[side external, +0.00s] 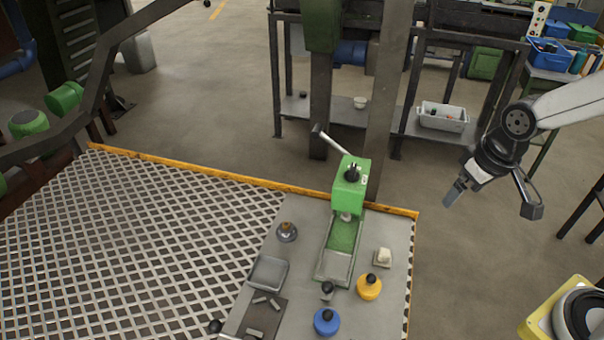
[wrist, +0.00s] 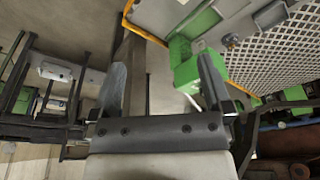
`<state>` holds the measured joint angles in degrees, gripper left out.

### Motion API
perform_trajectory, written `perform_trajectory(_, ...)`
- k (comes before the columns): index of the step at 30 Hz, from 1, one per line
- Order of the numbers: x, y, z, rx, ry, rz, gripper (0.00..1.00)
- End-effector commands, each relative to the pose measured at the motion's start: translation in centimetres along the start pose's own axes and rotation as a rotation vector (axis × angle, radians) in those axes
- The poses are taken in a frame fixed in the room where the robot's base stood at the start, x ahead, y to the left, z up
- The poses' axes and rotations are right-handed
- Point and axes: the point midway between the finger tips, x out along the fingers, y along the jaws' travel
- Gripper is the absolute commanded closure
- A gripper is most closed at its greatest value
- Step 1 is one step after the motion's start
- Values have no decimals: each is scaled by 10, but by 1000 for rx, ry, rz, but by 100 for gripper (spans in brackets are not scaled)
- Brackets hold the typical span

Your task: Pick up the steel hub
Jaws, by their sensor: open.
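A round grey metal piece with a flange and a brownish top, apparently the steel hub (side external: 287,232), stands upright on the grey table plate (side external: 300,262), left of the green press. A small grey round piece in the wrist view (wrist: 231,40) seems to be the same one. My gripper (side external: 455,192) hangs in the air off to the right, beyond the plate's edge and well away from the hub. In the wrist view my gripper (wrist: 163,85) has its two fingers wide apart with nothing between them.
The green press (side external: 350,190), with a raised lever, stands between my gripper and the hub. A yellow pot (side external: 370,287), a blue pot (side external: 327,321), a pale block (side external: 383,257) and a grey tray (side external: 268,272) share the plate. Grating (side external: 150,240) lies left.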

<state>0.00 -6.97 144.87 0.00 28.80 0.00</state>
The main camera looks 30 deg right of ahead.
Motion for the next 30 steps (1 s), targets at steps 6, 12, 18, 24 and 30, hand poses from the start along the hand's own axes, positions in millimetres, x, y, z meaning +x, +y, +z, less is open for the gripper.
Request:
perform_trajectory(6,-14,-1,-6,-23,0,1,0)
perform_trajectory(12,-14,-7,-23,-150,-5,5,0)
perform_trajectory(18,-13,-15,-44,-318,-11,12,0)
perform_trajectory(24,-12,-31,-76,-564,-18,24,0)
perform_trajectory(30,-6,-60,-122,-955,-33,46,0)
